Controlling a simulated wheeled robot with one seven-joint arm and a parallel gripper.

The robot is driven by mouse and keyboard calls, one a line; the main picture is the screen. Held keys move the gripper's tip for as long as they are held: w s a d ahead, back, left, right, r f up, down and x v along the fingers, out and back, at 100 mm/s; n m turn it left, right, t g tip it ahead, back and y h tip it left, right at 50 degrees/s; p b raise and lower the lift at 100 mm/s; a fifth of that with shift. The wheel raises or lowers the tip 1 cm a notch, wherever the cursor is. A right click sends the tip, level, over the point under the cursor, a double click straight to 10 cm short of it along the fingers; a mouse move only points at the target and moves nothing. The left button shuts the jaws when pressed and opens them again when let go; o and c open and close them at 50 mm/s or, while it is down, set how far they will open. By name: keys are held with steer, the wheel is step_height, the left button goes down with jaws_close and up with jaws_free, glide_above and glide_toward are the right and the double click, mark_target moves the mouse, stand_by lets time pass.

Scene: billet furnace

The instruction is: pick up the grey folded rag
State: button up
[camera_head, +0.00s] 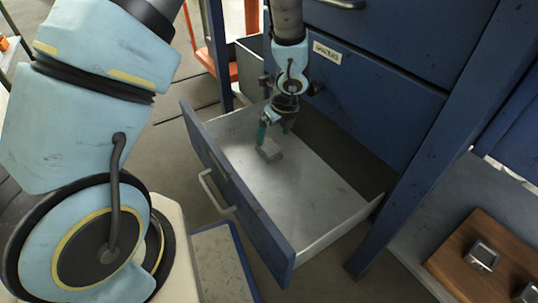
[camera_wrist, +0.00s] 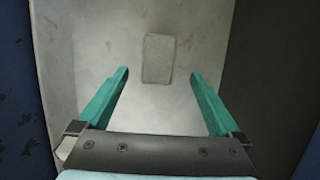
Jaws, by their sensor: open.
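The grey folded rag (camera_head: 270,149) lies flat on the floor of the open blue drawer (camera_head: 312,198), toward its left back part. In the wrist view the rag (camera_wrist: 158,58) is a small grey rectangle, a little ahead of the fingertips and between their lines. My gripper (camera_head: 274,132) points down into the drawer, above and close to the rag. In the wrist view its two green fingers (camera_wrist: 160,75) are spread apart with nothing between them. The height left between fingertips and rag is hard to tell.
The drawer front with its handle (camera_head: 216,192) and the side walls surround the rag. The blue cabinet (camera_head: 385,90) rises behind the drawer, with a post on the right. A wooden board (camera_head: 490,262) with metal pieces lies at the lower right. The rest of the drawer floor is bare.

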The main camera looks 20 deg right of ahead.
mark_target(269, 147)
steer(key=b+x, duration=0.4)
steer(key=x, duration=0.3)
steer(key=shift+s+a+f, duration=0.1)
steer(key=shift+a+f, duration=0.05)
steer(key=c, duration=1.5)
step_height(269, 147, up, 10)
steer(key=p, duration=0.6)
steer(key=shift+c, duration=0.2)
